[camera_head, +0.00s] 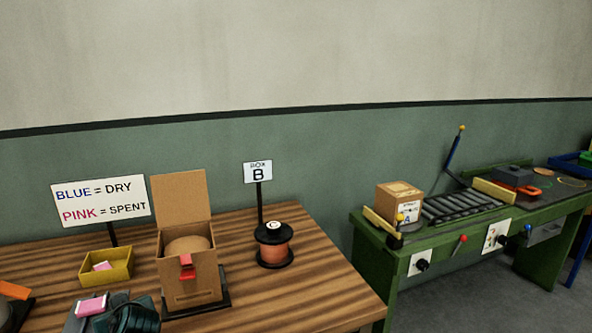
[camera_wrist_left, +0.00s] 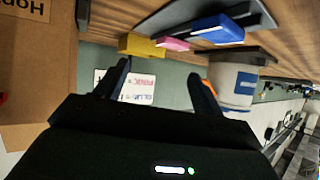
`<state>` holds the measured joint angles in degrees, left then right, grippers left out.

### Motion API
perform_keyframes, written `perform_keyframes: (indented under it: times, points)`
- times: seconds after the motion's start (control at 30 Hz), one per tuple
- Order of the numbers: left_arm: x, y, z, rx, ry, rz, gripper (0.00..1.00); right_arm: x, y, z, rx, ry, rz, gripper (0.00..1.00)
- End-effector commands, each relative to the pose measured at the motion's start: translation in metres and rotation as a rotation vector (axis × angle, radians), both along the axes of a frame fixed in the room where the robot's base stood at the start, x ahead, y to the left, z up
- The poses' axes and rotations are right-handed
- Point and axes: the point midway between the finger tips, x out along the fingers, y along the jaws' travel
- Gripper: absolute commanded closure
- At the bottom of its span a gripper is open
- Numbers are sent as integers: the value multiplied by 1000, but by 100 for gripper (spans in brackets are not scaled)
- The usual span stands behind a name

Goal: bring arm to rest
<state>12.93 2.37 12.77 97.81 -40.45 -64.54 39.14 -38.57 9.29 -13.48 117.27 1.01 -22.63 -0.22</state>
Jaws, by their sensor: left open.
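My left gripper (camera_wrist_left: 158,80) shows in the left wrist view with its two dark fingers apart and nothing between them. Behind the fingers is the white sign (camera_wrist_left: 135,87), which appears upside down there. In the head view this sign (camera_head: 100,201) reads BLUE = DRY, PINK = SPENT. My right gripper is in no view.
The wooden table (camera_head: 325,275) holds an open cardboard box (camera_head: 190,275), a yellow bin (camera_head: 117,266) with a pink packet, an orange spool (camera_head: 273,250) by sign B (camera_head: 258,172), and dark clutter at lower left. A green bench (camera_head: 460,237) with a carton (camera_head: 399,200) stands right.

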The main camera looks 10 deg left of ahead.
Motion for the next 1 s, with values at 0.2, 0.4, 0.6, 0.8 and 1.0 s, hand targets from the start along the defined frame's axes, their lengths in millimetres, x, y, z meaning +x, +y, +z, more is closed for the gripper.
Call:
perform_keyframes:
  times: [0.2, 0.4, 0.6, 0.8, 1.0]
  points:
    - [-60, -54, -41, -51, 203, -199, 32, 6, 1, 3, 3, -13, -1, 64]
    - [-138, -127, -72, -140, 433, -489, 32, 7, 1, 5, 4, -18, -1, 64]
    - [-208, -188, -80, -227, 597, -752, 32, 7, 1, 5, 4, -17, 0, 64]
    - [-266, -233, -74, -305, 706, -975, 32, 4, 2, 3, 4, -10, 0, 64]
    - [-251, -250, -92, -273, 605, -1049, 32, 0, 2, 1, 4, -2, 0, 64]
